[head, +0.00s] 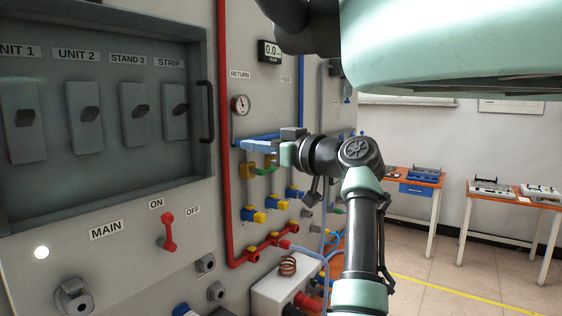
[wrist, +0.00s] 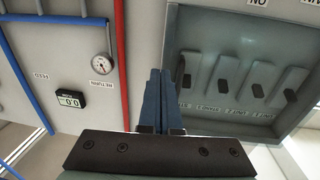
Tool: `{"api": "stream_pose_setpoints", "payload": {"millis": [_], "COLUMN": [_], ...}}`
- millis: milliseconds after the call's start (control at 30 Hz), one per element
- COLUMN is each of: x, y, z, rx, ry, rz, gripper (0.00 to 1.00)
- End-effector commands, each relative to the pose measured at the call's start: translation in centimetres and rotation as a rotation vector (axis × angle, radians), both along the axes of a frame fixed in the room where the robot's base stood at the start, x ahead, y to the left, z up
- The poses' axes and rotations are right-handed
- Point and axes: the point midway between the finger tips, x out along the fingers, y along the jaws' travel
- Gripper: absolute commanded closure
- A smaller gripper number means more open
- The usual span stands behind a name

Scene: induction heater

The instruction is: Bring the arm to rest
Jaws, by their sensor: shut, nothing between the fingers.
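My gripper (head: 246,145) is shut with nothing between its fingers. In the head view its blue fingers point left, in front of the grey wall panel, near the red return pipe and above the yellow and blue valves. I cannot tell how far it is from the panel. In the wrist view the two blue fingertips (wrist: 161,73) lie side by side, and the switch box and the red pipe show beyond them. My arm rises from the lower middle and bends at the wrist toward the panel.
The switch box (head: 207,170) holds several grey switches at left. A red MAIN handle (head: 168,232) sticks out below it. A gauge (head: 240,104), valves (head: 252,215) and a copper coil (head: 288,265) are near my gripper. Work tables (head: 513,199) stand at right, with clear floor before them.

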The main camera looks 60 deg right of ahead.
Motion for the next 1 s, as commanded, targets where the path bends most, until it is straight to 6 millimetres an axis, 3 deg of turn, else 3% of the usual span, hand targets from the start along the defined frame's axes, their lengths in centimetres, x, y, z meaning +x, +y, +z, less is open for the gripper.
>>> {"api": "stream_pose_setpoints", "payload": {"millis": [100, 300, 633, 700, 767, 867, 1000], "x": [-2.4, -4.6, -4.9, -4.0, -2.6, 1.0, 6.1], "y": [0.2, 0.5, 0.6, 1.2, 2.4, 5.9, 14.4], "z": [-0.5, -0.2, -0.2, -0.3, -0.6, -0.9, -0.4], "rx": [-0.001, 0.001, 0.004, -0.001, -0.008, -0.031, -0.087], "ry": [0.0, 0.001, 0.002, 0.002, 0.004, -0.007, -0.074], "rz": [-0.004, -0.003, -0.001, -0.002, -0.009, -0.026, -0.043], "gripper": [1.0, 1.0, 1.0, 1.0, 1.0, 1.0, 1.0]}}
